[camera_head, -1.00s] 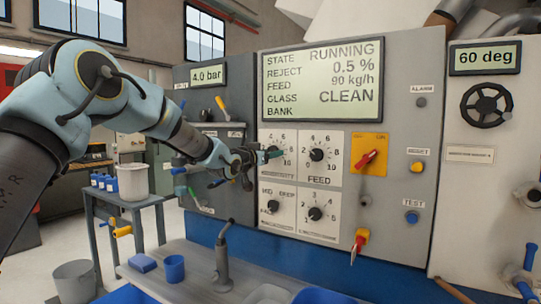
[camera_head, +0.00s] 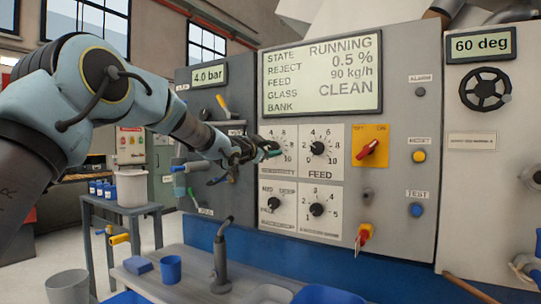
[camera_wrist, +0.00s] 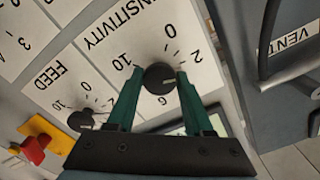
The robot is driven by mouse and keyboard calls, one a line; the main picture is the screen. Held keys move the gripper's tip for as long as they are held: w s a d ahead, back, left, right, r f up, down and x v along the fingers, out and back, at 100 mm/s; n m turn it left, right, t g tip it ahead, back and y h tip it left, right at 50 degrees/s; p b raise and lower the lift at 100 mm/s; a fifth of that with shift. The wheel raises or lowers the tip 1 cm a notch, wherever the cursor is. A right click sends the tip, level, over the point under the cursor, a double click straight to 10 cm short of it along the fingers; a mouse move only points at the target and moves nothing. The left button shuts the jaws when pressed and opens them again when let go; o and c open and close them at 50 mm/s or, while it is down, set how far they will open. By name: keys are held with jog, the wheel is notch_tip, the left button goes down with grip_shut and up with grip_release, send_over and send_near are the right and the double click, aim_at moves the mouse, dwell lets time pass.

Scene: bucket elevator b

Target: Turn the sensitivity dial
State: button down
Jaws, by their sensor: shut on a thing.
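The sensitivity dial (camera_wrist: 160,77) is a round dark knob on a white scale plate marked SENSITIVITY, seen upside down in the wrist view. My gripper (camera_wrist: 157,82) has its two green fingers on either side of the knob, shut on it. In the head view, my gripper (camera_head: 268,150) reaches from the left to the sensitivity plate (camera_head: 288,160) and hides the knob there. The knob's pale mark shows near its edge, but its exact setting is hard to read.
The feed dial (camera_head: 317,148) is just right of the sensitivity plate, with two more dials below. A yellow plate with a red switch (camera_head: 370,147) is further right. Levers and pipes (camera_head: 190,168) stick out at the panel's left side. A bench with a blue cup (camera_head: 171,268) stands below.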

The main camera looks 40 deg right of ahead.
jog(key=shift+m, duration=0.3)
jog(key=shift+c, duration=1.5)
grip_release()
jog(key=b+v, duration=0.3)
jog(key=v, duration=0.7)
jog(key=shift+a+b, duration=0.3)
jog(key=shift+a, duration=0.1)
